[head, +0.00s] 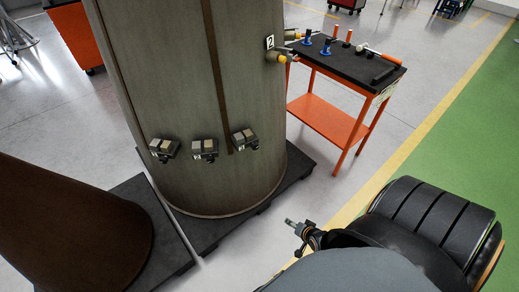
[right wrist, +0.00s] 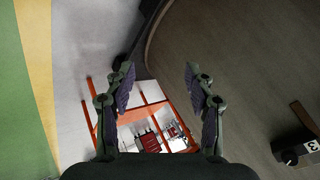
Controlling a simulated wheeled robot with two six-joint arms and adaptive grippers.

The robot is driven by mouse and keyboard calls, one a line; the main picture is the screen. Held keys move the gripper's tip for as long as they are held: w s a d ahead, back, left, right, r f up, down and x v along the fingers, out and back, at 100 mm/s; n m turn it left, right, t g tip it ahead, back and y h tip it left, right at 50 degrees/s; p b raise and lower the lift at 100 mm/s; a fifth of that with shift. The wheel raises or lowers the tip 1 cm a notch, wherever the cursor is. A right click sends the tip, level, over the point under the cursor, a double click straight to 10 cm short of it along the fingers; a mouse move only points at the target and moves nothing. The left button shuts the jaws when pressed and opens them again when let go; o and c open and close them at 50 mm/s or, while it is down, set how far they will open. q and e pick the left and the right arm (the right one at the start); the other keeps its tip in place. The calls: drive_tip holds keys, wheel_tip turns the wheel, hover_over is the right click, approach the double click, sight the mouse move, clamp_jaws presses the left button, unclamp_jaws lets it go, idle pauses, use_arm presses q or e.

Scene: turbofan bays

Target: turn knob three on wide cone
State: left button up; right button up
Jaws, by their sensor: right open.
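The wide cone (head: 160,75) is the large grey-brown body in the head view, with several small fittings on its side. Three dark knob boxes with pale blocks sit low on it: left (head: 162,148), middle (head: 205,149) and right (head: 243,139). Their numbers are too small to read there. In the right wrist view a dark knob (right wrist: 289,157) sits beside a label 3 (right wrist: 312,145) at the right edge, partly cut off. My right gripper (head: 289,222) is right of the cone's base, apart from it; in the right wrist view (right wrist: 157,80) its fingers are spread and empty. My left gripper is out of view.
A dark brown cone (head: 70,225) stands at lower left. Dark pallets (head: 250,205) lie under the wide cone. A label 2 (head: 269,42) with yellow-tipped fittings is high on its right side. An orange cart (head: 330,122) with tools stands behind.

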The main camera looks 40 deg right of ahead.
drive_tip(key=w+d+r+m+t+b, duration=0.3)
drive_tip(key=w+m+t+b, duration=0.1)
drive_tip(key=w+m, duration=0.4)
drive_tip(key=m+t+b, duration=0.6)
drive_tip(key=m+b, duration=0.3)
drive_tip(key=m, duration=1.1)
approach(256, 148)
drive_tip(key=shift+n, duration=0.3)
drive_tip(key=w, duration=0.6)
drive_tip(key=w+d, duration=0.1)
drive_tip(key=w, duration=0.2)
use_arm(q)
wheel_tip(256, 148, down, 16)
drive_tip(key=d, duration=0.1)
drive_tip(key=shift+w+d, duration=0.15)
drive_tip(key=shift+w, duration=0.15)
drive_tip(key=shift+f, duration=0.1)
use_arm(e)
drive_tip(key=shift+c, duration=0.3)
clamp_jaws()
